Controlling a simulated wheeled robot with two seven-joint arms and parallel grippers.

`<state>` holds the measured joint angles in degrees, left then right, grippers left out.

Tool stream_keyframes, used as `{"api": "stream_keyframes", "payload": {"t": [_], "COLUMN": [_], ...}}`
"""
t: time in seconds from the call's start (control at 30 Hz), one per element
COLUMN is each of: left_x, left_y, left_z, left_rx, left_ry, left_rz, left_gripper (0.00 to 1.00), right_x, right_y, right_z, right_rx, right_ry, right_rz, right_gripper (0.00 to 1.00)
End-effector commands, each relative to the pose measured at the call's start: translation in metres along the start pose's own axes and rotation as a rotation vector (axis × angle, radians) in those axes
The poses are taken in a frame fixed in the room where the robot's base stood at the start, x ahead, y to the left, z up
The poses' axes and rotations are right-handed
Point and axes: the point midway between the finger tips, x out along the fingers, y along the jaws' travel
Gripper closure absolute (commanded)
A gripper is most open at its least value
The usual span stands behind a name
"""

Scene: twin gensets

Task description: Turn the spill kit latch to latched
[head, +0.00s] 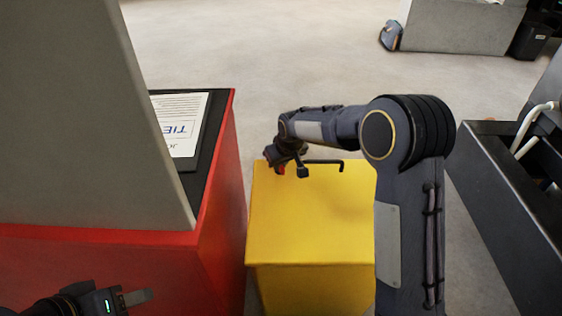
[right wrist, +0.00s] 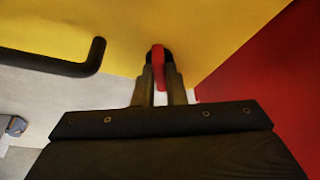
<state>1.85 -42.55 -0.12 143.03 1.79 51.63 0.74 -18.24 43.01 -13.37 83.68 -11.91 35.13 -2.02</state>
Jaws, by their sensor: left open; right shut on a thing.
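The spill kit is a yellow box (head: 310,225) standing on the floor. My left gripper (head: 128,299) is open and empty at the bottom left, in front of the red cabinet.
A red cabinet (head: 222,190) stands close along the left of the yellow box, with a printed sheet (head: 184,122) on its dark top. A black bent handle (right wrist: 88,62) sticks out beside the latch. A dark open bin (head: 500,185) is at right.

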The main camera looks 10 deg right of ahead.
Motion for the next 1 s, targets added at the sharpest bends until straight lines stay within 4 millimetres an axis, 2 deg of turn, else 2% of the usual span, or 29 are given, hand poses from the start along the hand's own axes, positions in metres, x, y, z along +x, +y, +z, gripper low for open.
{"api": "stream_keyframes", "payload": {"t": [0.5, 1.0], "left_x": [-0.007, -0.0084], "left_y": [0.0032, 0.0038], "left_z": [-0.0035, -0.0042], "left_rx": [0.0, 0.0], "left_ry": [0.0, 0.0], "left_rz": [0.0, 0.0], "left_gripper": [0.51, 0.51], "right_x": [-0.0003, 0.0002], "right_y": [-0.0033, -0.0031], "right_z": [-0.0009, -0.001], "right_rx": [0.363, 0.471], "right_ry": [-0.001, 0.0], "right_rz": [0.153, 0.193], "right_gripper": [1.0, 1.0]}}
